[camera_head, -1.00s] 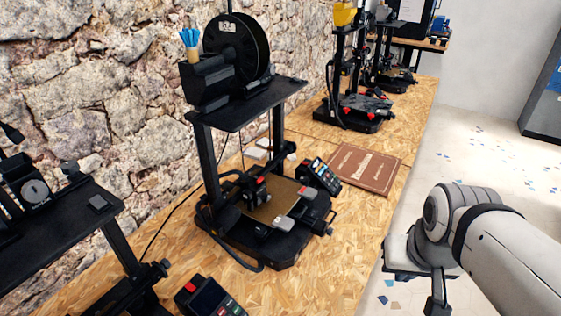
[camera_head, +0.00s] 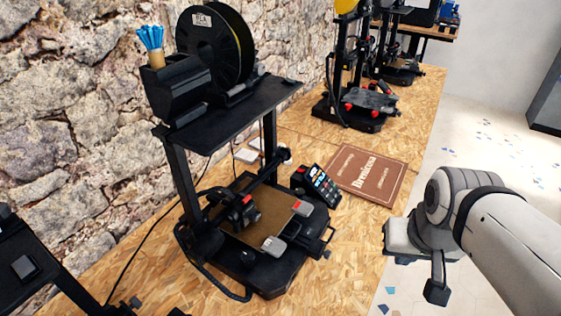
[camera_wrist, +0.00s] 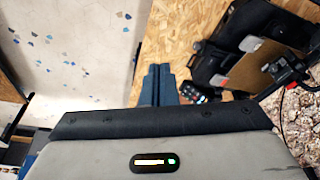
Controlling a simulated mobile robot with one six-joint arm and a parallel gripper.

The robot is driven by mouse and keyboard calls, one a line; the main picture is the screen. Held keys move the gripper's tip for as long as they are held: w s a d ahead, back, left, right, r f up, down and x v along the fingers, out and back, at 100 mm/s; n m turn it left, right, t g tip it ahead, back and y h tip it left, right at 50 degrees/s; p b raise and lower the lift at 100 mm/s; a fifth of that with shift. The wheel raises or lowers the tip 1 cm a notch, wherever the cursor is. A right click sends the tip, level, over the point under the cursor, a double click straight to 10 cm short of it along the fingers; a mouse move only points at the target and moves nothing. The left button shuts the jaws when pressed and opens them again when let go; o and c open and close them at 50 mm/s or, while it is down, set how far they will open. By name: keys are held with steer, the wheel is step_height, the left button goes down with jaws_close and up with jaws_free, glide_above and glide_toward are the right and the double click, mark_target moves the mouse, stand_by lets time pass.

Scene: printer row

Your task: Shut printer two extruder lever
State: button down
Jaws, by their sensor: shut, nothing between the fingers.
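The nearest whole printer (camera_head: 235,110) is black and stands on the chipboard bench. Its carriage (camera_head: 240,212) has a small red part (camera_head: 247,200) that may be the extruder lever; its position is too small to tell. No number shows on the printer, so I cannot tell whether it is printer two. My gripper (camera_wrist: 160,70) has its fingers together and empty in the wrist view, over the bench edge and apart from the printer. A black printer base (camera_wrist: 250,45) shows at upper right there. In the head view my arm is at the right, over the floor.
A brown mat (camera_head: 367,174) lies on the bench (camera_head: 330,250) beyond the printer. A control screen (camera_head: 318,185) sits at the printer's right. Another printer (camera_head: 358,105) stands farther back, and part of one (camera_head: 25,265) shows at lower left. A stone wall (camera_head: 70,130) runs behind.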

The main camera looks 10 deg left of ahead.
mark_target(245, 200)
steer(key=a+f+m+g+y+b, duration=0.2)
steer(key=a+f+m+g+y, duration=0.3)
steer(key=a+m, duration=0.35)
steer(key=a+f+m+g+y+b, duration=0.1)
steer(key=a+f+m+g+y, duration=0.1)
steer(key=a+f+m+y, duration=0.4)
steer(key=w+a+f+m+t+y+b, duration=0.1)
steer(key=w+m+t, duration=0.4)
steer(key=m, duration=0.8)
steer(key=w+a+f+m+t+y+b, duration=0.1)
steer(key=w+a+f+m+t+y, duration=0.2)
steer(key=w+m, duration=0.6)
steer(key=m+t+y, duration=0.2)
steer(key=m+t, duration=0.1)
steer(key=m, duration=0.1)
steer(key=shift+f+y, duration=0.3)
steer(key=shift+y, duration=0.1)
steer(key=p+x, duration=0.2)
steer(key=x, duration=1.2)
steer(key=shift+p, duration=0.35)
steer(key=shift+r, duration=0.1)
